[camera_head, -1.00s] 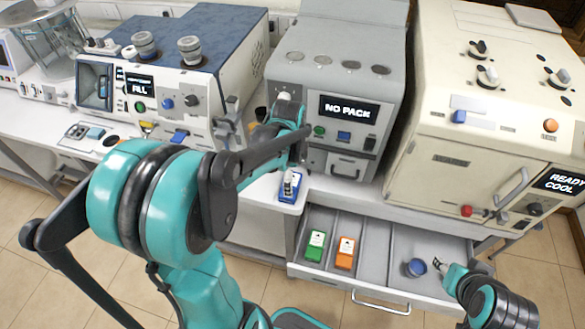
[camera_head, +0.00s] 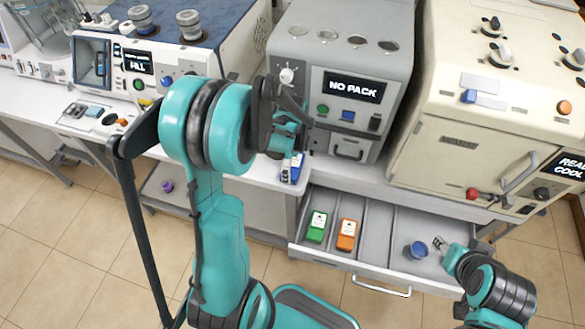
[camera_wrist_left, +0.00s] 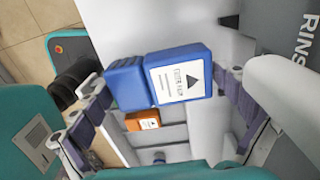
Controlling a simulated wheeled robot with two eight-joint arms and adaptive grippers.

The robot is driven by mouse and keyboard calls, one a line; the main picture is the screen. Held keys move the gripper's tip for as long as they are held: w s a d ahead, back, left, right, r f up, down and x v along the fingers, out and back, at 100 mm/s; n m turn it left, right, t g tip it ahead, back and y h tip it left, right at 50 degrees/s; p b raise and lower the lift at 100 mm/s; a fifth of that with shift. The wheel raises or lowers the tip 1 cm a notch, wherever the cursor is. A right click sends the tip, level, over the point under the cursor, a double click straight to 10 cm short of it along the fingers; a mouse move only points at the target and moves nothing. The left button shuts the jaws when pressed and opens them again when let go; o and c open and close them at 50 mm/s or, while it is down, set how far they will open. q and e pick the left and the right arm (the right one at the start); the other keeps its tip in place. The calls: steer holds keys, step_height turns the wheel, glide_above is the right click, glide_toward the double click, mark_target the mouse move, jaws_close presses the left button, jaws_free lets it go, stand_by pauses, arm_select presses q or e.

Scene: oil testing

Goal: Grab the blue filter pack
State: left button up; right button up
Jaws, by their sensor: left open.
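The blue filter pack (camera_head: 297,168) sits on the white counter edge below the grey machine, partly hidden by my left gripper (camera_head: 286,167). In the left wrist view the blue pack (camera_wrist_left: 183,76) shows its white label with a black triangle. My left gripper (camera_wrist_left: 166,88) is open there, with one finger on each side of the pack. I cannot tell whether the fingers touch it. My right gripper (camera_head: 440,244) is low in the drawer area, beside a blue round cup (camera_head: 417,250); its opening is too small to judge.
The open drawer (camera_head: 372,270) below holds a green pack (camera_head: 317,227) and an orange pack (camera_head: 347,234) in separate compartments. The grey machine (camera_head: 345,55) reads "NO PACK". A cream machine (camera_head: 450,150) stands at right, and a white-and-blue machine (camera_head: 150,70) at left.

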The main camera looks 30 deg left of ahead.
arm_select(q)
steer(key=shift+r, duration=0.1)
steer(key=c, duration=0.9)
